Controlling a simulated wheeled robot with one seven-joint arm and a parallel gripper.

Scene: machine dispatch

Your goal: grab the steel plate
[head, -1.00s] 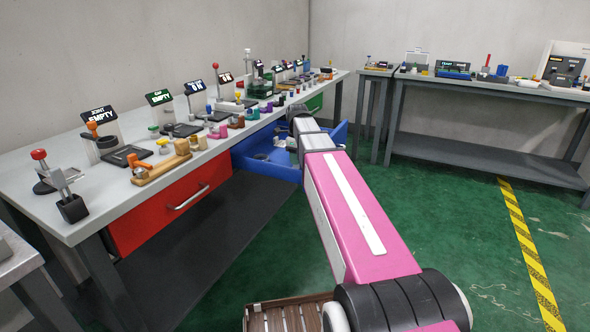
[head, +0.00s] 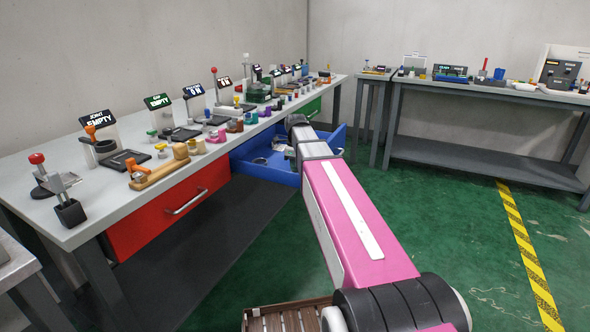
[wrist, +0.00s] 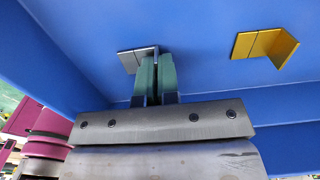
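The steel plate (wrist: 131,61) is a grey bent piece with an upright flange, lying in the blue drawer in the wrist view. My gripper (wrist: 157,66) reaches into the drawer, its two green-faced fingers close together with a narrow gap at the flange. The flange is partly hidden by the fingers, and I cannot tell whether they press on it. A similar gold-coloured bent plate (wrist: 262,46) lies to the right, clear of the gripper. In the head view my arm covers the fingertips and the steel plate is not distinct.
The open blue drawer (head: 262,174) has walls close around my gripper. The bench (head: 62,206) above it carries fixtures and small parts, with a shut red drawer (head: 135,222) to the left. Green floor is free at right, before another table (head: 480,165).

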